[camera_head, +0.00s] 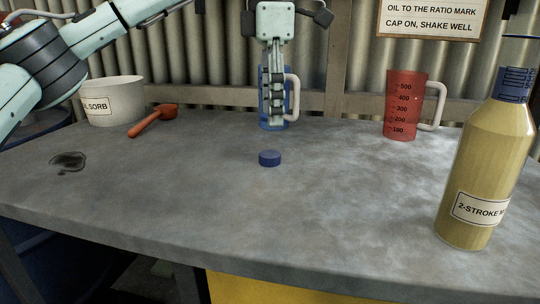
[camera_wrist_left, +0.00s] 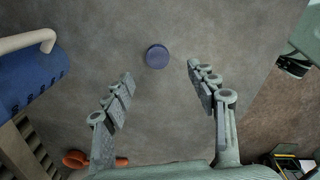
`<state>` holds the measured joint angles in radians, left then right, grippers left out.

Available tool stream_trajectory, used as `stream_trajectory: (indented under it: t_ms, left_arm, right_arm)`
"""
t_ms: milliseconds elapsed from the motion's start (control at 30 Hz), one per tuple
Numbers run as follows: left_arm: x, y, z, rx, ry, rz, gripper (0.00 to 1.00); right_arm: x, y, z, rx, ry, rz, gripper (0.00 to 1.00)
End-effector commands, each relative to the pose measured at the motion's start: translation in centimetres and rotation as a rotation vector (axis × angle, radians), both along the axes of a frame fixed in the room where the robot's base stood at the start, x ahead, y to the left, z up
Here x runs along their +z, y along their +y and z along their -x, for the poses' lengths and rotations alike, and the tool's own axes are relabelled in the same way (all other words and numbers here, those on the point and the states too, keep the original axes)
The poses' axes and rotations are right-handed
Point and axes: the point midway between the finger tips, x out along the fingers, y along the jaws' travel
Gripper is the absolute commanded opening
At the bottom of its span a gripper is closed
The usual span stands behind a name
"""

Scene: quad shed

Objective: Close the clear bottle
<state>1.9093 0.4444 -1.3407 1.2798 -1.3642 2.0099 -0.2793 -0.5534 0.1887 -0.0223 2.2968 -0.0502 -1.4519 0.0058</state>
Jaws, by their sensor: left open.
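The clear bottle (camera_head: 470,170) stands upright at the right front of the bench. It holds a yellowish liquid and has a "2-STROKE" label and a bluish neck reaching the picture's upper right; no blue cap shows on it. A small round blue cap (camera_head: 269,158) lies flat on the bench near the middle. My left gripper (camera_head: 277,122) points down behind and above the cap. In the left wrist view its fingers (camera_wrist_left: 159,76) are spread and empty, with the cap (camera_wrist_left: 157,56) just beyond the tips, apart from them. My right gripper is not in view.
A blue jug (camera_head: 290,105) with a pale handle stands behind my left gripper. A red measuring jug (camera_head: 402,110) stands at the back right. A white tub (camera_head: 115,103), an orange scoop (camera_head: 150,121) and a dark stain (camera_head: 68,161) are at left. The bench front (camera_head: 300,225) is clear.

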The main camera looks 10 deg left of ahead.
Motion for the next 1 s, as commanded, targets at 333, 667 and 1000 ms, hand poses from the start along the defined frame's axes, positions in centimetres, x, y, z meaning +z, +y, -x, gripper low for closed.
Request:
stream_trajectory:
  t_ms: [333,667,1000]
  left_arm:
    - [-2.6,0.1,0.0,0.000,0.000,-0.001,0.58]
    - [-2.9,0.1,-0.1,0.000,0.000,0.000,0.58]
    - [-7.4,0.5,-0.3,0.000,0.002,0.000,0.58]
  right_arm:
    - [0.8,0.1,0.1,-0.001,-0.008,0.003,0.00]
    - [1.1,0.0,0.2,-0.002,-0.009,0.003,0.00]
    - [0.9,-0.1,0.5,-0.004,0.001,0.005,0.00]
